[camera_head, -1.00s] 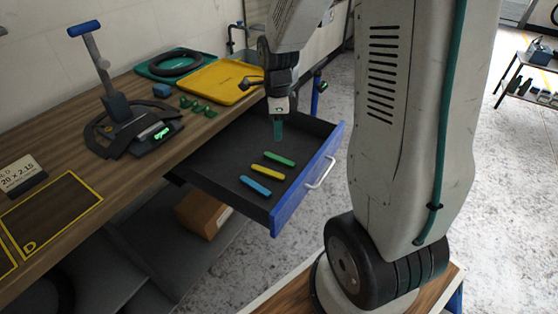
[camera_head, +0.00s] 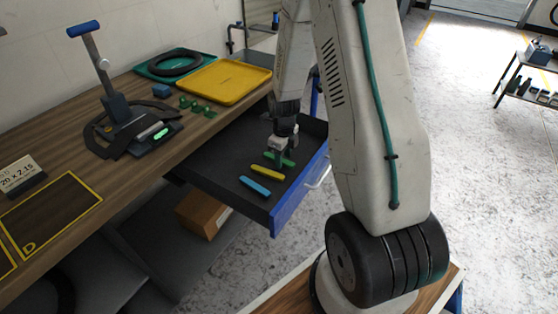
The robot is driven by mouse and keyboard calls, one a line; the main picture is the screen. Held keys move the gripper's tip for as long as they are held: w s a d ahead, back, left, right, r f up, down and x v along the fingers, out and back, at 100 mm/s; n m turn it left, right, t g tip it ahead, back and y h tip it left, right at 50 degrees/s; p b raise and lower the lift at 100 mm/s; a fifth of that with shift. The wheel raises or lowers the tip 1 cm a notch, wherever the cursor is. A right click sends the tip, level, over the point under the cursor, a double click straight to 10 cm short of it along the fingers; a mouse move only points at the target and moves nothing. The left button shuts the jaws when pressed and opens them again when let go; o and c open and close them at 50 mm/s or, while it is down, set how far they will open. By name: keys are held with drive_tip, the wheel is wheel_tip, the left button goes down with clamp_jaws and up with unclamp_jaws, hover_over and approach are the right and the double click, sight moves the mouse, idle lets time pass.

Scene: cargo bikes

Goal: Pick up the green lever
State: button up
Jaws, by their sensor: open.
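The green lever (camera_head: 289,162) lies in the open drawer (camera_head: 228,193), farthest back of a row of levers. My gripper (camera_head: 280,161) points down over it, with its fingers at the lever, one on the near side. The fingers hide the lever's middle; its ends show on both sides. The gripper is open, and I cannot tell whether the fingers touch the lever. The yellow lever (camera_head: 267,172) lies just in front, and the blue lever (camera_head: 255,186) lies closest to the drawer's near end.
The drawer's blue front with a pale handle (camera_head: 318,178) is on the right. On the wooden bench (camera_head: 135,178) stand a yellow tray (camera_head: 228,82), a green tray with a black ring (camera_head: 176,62), several small green parts and a tool stand (camera_head: 122,115).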

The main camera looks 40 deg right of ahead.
drive_tip(key=shift+f, duration=0.2)
clamp_jaws()
drive_tip(key=shift+r, duration=0.15)
